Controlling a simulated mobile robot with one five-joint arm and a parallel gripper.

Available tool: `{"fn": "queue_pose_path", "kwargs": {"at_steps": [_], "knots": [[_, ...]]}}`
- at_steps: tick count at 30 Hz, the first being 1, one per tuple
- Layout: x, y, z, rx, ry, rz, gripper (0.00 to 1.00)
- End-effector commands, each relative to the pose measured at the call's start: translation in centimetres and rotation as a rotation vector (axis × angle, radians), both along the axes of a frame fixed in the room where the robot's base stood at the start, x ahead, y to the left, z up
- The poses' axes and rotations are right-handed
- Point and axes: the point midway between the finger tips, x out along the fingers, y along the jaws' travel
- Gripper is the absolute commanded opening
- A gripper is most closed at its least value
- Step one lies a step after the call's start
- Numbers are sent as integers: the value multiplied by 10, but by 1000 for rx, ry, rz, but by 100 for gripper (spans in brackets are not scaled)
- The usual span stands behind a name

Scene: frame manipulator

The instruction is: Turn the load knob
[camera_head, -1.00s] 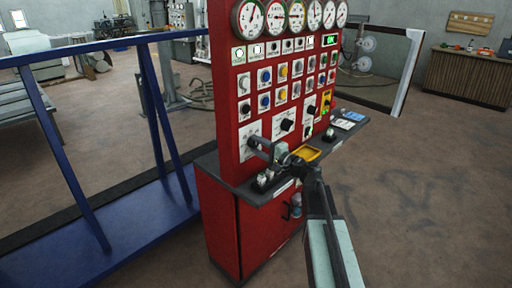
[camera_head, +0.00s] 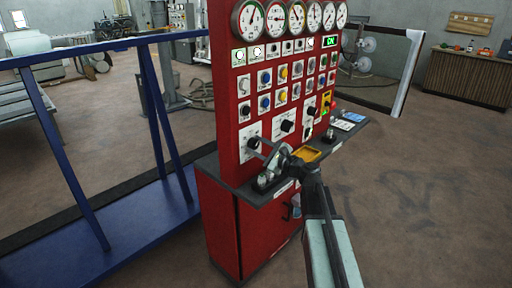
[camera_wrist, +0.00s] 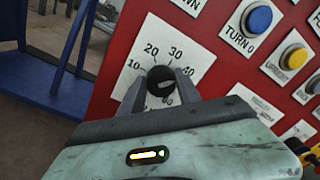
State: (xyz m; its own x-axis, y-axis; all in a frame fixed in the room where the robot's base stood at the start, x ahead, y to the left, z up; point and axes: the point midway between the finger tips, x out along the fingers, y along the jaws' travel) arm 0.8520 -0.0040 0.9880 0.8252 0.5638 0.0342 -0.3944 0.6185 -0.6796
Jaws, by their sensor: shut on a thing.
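The load knob (camera_wrist: 160,76) is a round black knob on a white plate with a number scale; 10, 20, 30, 40 and 60 are readable. In the head view the knob (camera_head: 254,142) is the lowest left one on the red control panel. My gripper (camera_wrist: 160,90) is shut on the knob, with one finger on each side. In the head view my gripper (camera_head: 263,150) reaches the panel from the front right. The lower part of the scale is hidden behind my gripper.
The red panel (camera_head: 228,100) carries gauges, buttons and other black knobs (camera_head: 287,125) to the right. A blue frame (camera_head: 60,150) stands left; open floor lies right.

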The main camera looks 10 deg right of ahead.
Motion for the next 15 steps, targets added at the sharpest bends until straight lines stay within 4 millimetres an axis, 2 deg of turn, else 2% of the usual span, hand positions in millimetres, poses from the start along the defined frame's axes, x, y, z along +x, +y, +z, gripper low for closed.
{"fn": "queue_pose_path", "kwargs": {"at_steps": [15], "knots": [[-2, 1, -2, 55, 46, 4, 0]]}}
